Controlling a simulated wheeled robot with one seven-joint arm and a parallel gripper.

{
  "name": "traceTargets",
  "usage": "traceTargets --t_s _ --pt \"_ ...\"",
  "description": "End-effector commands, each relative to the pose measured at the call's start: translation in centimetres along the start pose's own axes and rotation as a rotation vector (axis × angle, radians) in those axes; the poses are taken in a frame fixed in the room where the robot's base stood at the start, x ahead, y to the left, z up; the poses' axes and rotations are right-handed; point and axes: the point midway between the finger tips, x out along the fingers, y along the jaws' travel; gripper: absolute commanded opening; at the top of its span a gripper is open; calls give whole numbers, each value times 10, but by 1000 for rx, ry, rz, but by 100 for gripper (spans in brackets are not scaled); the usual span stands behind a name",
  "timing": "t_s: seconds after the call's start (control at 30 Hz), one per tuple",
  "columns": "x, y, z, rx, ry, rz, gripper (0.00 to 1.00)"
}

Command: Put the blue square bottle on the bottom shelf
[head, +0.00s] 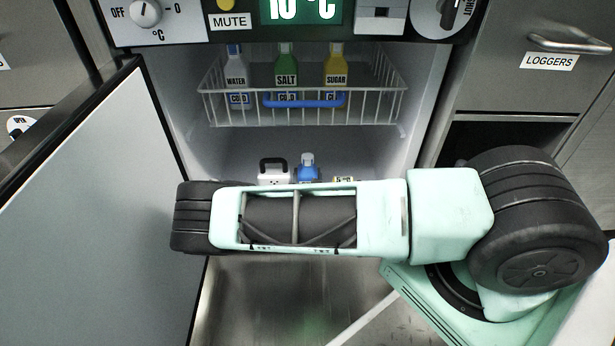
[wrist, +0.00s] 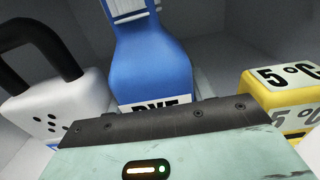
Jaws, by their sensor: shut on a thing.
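The blue square bottle (wrist: 152,65) has a white ribbed cap and a white label with dark letters that look like "DYE". It fills the middle of the wrist view. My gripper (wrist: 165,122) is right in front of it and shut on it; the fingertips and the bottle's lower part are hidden. In the head view the bottle's top (head: 307,168) shows above my arm, low inside the open cabinet. My arm hides its base, so I cannot tell whether it touches the bottom shelf (head: 235,160).
A white box with a black handle (head: 273,175) is left of the bottle, and a yellow "5 °C" block (wrist: 278,92) is right. Above, a white wire basket (head: 215,105) with a blue handle holds WATER, SALT and SUGAR bottles. The open door (head: 90,220) stands at left.

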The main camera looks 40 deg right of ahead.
Motion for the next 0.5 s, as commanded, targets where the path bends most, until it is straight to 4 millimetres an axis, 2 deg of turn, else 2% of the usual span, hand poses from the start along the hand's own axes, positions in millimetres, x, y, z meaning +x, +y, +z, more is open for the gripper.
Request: traceTargets --t_s 0.03,0.07,0.1,0.43,0.5 --pt "0 0 -2 0 -1 0 19" --pt "0 0 -3 0 0 0 55" --pt "0 0 -2 0 0 0 61" --pt "0 0 2 0 0 0 61" --pt "-7 0 3 -1 2 1 61"
